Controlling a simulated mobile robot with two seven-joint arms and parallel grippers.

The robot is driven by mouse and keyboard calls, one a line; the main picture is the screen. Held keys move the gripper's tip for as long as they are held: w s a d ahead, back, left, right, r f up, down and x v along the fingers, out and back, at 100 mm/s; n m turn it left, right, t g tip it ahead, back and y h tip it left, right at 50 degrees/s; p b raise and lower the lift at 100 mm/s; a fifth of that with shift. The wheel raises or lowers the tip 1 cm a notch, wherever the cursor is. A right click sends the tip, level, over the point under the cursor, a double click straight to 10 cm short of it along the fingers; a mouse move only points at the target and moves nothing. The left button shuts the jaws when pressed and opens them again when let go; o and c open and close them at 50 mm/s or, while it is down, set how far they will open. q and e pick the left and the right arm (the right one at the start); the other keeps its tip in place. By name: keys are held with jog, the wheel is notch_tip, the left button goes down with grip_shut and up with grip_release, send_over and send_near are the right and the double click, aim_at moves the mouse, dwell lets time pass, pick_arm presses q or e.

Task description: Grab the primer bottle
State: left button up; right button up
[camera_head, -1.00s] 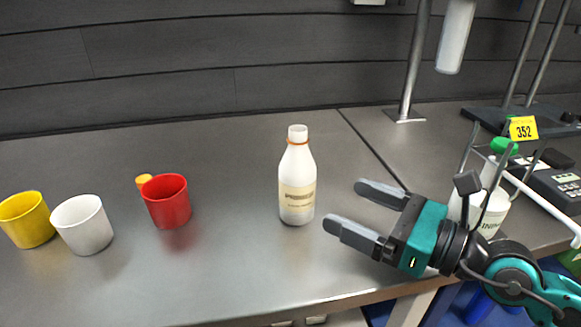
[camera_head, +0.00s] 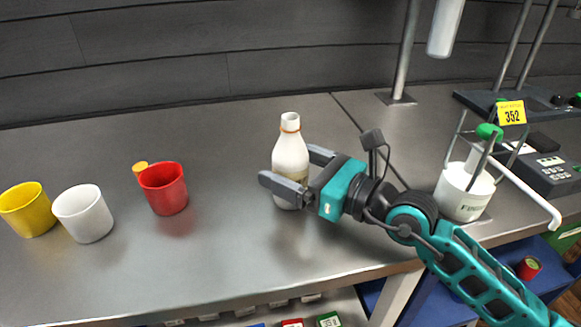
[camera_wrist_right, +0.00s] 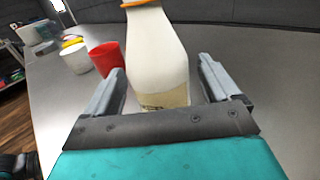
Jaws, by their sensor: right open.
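The bottle (camera_head: 290,155) is white with an orange ring at its neck and a pale label, and it stands upright on the steel bench. The label is too blurred to read. My right gripper (camera_head: 296,170) is open around the bottle, with one finger in front of it and one behind. In the right wrist view the bottle (camera_wrist_right: 157,60) stands between the two open fingers (camera_wrist_right: 160,90), with a gap showing on each side. The bottle's lower part is partly hidden by the near finger and the palm. My left gripper does not show.
A red cup (camera_head: 164,189), a white cup (camera_head: 84,214) and a yellow cup (camera_head: 27,209) stand to the left. A white container with a green top (camera_head: 463,193) sits in a wire carrier at right, by a device tagged 352 (camera_head: 512,112). The bench front (camera_head: 200,280) is clear.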

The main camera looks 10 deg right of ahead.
jog(key=shift+x, duration=1.25)
jog(key=shift+c, duration=0.5)
jog(key=c, duration=1)
jog(key=shift+c, duration=0.5)
jog(key=shift+r, duration=0.15)
